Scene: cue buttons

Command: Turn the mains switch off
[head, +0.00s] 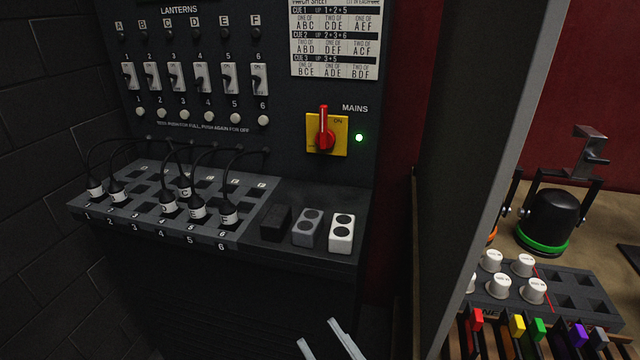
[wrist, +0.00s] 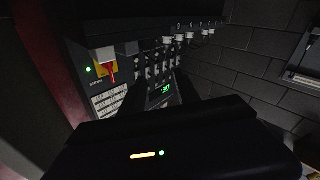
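The mains switch (head: 324,138) is a red rotary handle on a yellow plate, on the dark panel under the word MAINS. Its handle stands upright, and an ON mark shows at the plate's upper right. A green lamp (head: 359,138) is lit beside it. In the wrist view the red handle (wrist: 111,72) shows at the left, inverted, with the lit lamp (wrist: 88,69). My gripper (head: 328,341) is at the bottom edge of the head view, below and apart from the switch. Its two pale fingers are spread with nothing between them.
A ledge left of the switch holds a patch bay (head: 160,205) with several plugged cables. Three blocks (head: 306,228) sit below the switch. A tall grey partition (head: 490,150) stands right. Beyond it are a lantern (head: 550,215) and white knobs (head: 523,265).

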